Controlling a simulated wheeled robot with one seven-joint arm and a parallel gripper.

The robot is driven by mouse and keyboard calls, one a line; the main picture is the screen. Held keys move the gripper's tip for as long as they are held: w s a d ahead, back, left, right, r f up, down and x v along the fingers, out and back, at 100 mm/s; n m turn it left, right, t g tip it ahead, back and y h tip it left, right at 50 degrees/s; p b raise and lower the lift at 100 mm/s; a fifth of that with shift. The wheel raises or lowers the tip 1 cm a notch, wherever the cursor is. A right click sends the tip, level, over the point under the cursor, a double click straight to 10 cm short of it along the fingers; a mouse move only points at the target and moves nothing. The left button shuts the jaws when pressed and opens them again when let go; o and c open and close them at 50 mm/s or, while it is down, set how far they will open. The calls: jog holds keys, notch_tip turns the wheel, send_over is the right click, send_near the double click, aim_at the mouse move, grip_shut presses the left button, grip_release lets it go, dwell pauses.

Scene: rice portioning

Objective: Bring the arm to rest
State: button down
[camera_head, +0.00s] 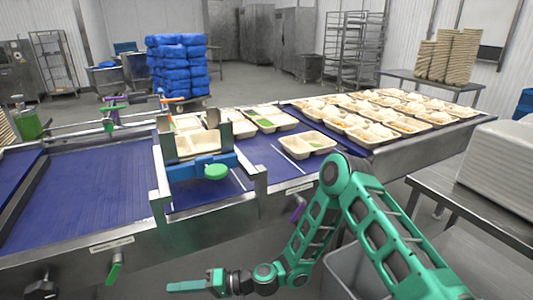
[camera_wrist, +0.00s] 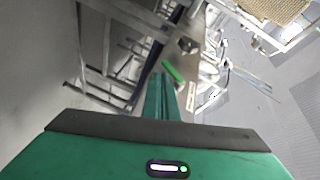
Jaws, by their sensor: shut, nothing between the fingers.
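My arm is green and reaches in from the lower right in the head view, bent at the elbow. My gripper (camera_head: 188,287) hangs low in front of the conveyor, pointing left, apart from everything around it. Its long green fingers are together and empty. In the wrist view the gripper fingers (camera_wrist: 161,97) also lie side by side with nothing held. A green handle (camera_wrist: 173,72) shows just beyond the fingertips in the wrist view; I cannot tell the distance.
The steel conveyor with a blue belt (camera_head: 95,192) runs behind my gripper. Food trays (camera_head: 308,143) stand on its right part. A green-handled valve (camera_head: 115,270) sticks out at the front. A grey bin (camera_head: 350,270) stands below my arm. A steel table (camera_head: 470,190) is at right.

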jog(key=w+d+r+n+h, duration=0.1)
jog(key=w+d+r+h, duration=0.15)
jog(key=d, duration=0.55)
jog(key=w+d+r+n+h, duration=0.1)
jog(key=w+d+h, duration=0.15)
jog(key=d, duration=0.45)
jog(key=w+d+r+n+h, duration=0.1)
jog(key=d+h, duration=0.2)
jog(key=d, duration=0.5)
jog(key=s+d+r+m+t+h, duration=0.1)
jog(key=d+r+m+h, duration=0.3)
jog(key=d, duration=0.9)
jog(key=s+d+r+t+h, duration=0.15)
jog(key=d+r, duration=0.45)
jog(key=d, duration=0.7)
jog(key=s+d+r+m+g+h, duration=0.1)
jog(key=s+d+r+m, duration=0.3)
jog(key=s+d, duration=0.4)
jog(key=s+d+r+m+h, duration=0.2)
jog(key=s+d+r+m, duration=0.3)
jog(key=s+d, duration=0.4)
jog(key=s+r, duration=0.1)
jog(key=s, duration=0.5)
jog(key=shift+s+r+m+g, duration=0.2)
jog(key=shift+r+m+g, duration=0.1)
jog(key=shift+r+g, duration=0.05)
